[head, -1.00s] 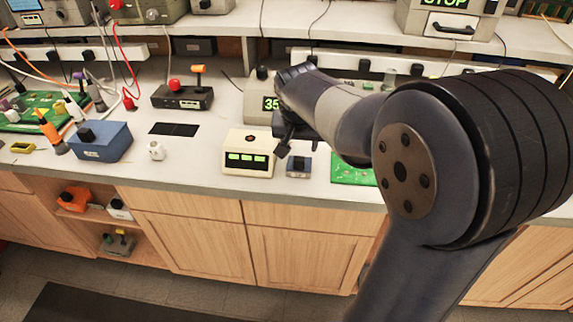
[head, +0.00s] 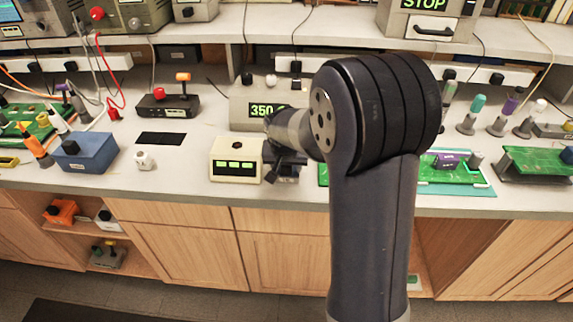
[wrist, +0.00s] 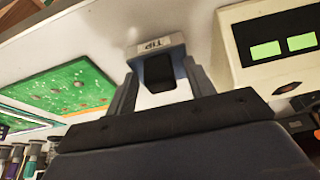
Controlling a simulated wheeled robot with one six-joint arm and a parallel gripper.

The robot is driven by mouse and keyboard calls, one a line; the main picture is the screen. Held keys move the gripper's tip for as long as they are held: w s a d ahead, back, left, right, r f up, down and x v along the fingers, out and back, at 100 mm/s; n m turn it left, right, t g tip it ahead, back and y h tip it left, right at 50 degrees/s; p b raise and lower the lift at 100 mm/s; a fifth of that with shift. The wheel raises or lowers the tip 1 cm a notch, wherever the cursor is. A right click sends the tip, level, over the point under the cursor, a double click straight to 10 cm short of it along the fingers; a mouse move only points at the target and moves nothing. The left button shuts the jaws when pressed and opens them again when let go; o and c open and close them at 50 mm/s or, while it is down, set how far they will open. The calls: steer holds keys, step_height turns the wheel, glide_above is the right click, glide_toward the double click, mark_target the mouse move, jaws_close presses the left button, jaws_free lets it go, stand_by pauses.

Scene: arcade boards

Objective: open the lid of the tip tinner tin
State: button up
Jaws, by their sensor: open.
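The tip tinner tin is a small blue-grey box with a pale label reading "TIP" (wrist: 155,46) in the wrist view. A dark block (wrist: 159,72), perhaps its lid knob, shows between my fingers. My gripper (wrist: 160,80) is open, with one finger on each side of that block; I cannot tell whether they touch it. In the head view my gripper (head: 284,166) is low over the bench, right of the cream box, and mostly hides the tin.
The cream box (head: 235,160) with green displays stands close on the left. The 350 station (head: 250,98) is behind. Green circuit boards (head: 455,172) lie to the right. A blue box (head: 85,153) and white mug (head: 145,161) stand left. The bench front edge is near.

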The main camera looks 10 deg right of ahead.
steer(key=shift+c, duration=0.2)
jaws_close()
stand_by(0.3)
